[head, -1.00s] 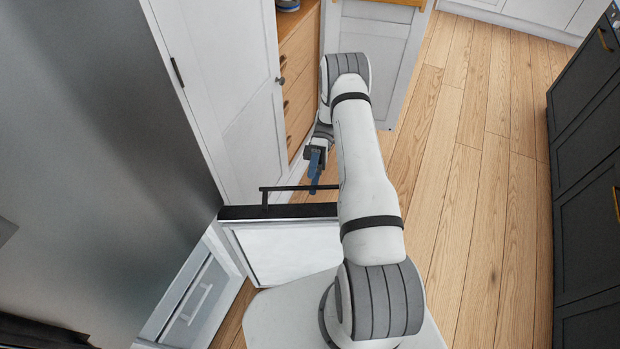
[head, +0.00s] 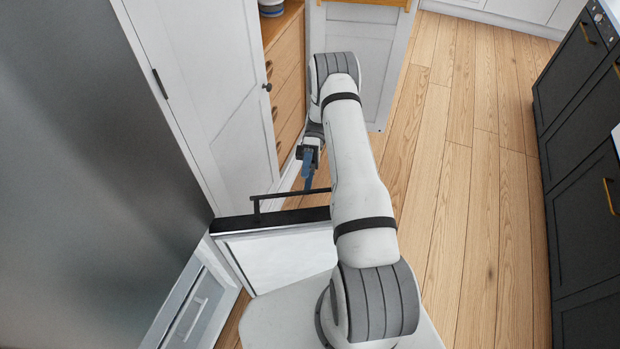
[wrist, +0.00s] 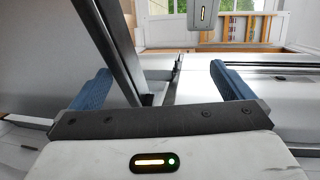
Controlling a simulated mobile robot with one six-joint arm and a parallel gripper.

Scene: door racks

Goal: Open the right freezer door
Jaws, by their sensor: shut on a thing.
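The right freezer door (head: 280,250) stands swung out from the tall grey fridge in the head view. Its white inner side faces me, and its black top edge (head: 262,220) runs left to right. A dark bar handle (head: 275,194) sits on the door's far side. My gripper (head: 307,178), with blue fingers, is at the right end of this handle and shut on it. In the wrist view the dark bar passes between the two blue fingers of my gripper (wrist: 161,70). The exact contact is hard to see, and my arm hides the door's right end.
Pale freezer drawers (head: 195,310) show in the opening at lower left. The grey fridge front (head: 90,160) fills the left. A white cabinet door (head: 215,90) stands beyond the freezer door. Dark cabinets (head: 580,150) line the right. Wooden floor (head: 460,200) between is clear.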

